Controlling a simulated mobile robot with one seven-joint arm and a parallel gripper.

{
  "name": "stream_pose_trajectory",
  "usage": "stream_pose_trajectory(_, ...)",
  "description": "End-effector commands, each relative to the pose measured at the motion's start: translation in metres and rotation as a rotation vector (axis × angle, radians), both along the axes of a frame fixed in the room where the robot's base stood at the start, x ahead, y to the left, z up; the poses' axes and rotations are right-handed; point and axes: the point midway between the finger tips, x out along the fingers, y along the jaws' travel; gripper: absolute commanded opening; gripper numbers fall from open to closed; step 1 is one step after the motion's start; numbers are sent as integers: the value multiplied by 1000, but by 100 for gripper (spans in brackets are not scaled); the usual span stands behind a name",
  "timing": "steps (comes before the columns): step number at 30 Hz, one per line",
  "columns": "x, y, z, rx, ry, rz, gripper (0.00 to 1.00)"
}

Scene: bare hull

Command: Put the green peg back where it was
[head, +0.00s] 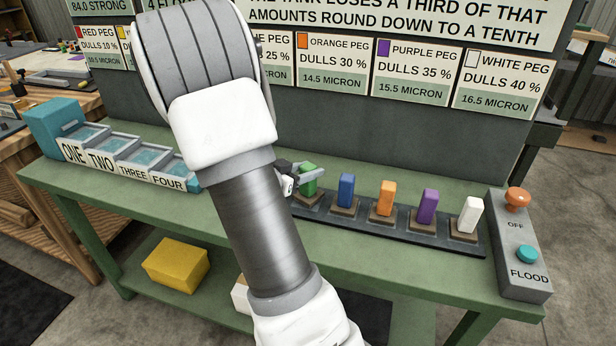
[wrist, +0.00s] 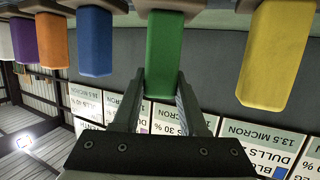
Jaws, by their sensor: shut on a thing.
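The green peg (head: 309,186) stands upright at its place in the peg row, left of the blue peg (head: 346,190). My gripper (head: 313,172) is shut on the green peg, with the fingers around its upper part. In the wrist view, which is upside down, the green peg (wrist: 164,58) is between my two fingers (wrist: 160,88). Its lower end meets a brown socket block (wrist: 178,5); I cannot tell whether it is fully down in it. My arm hides the left part of the row in the head view.
An orange peg (head: 386,197), purple peg (head: 427,205) and white peg (head: 470,214) stand to the right on the dark rack. A yellow peg (wrist: 273,55) stands beside the green one. A control box (head: 520,250) and blue-filled trays (head: 128,152) flank the row.

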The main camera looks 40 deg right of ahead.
Motion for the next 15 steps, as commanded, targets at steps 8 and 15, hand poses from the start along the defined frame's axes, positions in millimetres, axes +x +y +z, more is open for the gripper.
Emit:
stream_pose_trajectory(8, 0, 0, -6, -1, -1, 0, 0)
stream_pose_trajectory(15, 0, 0, -10, 0, -1, 0, 58)
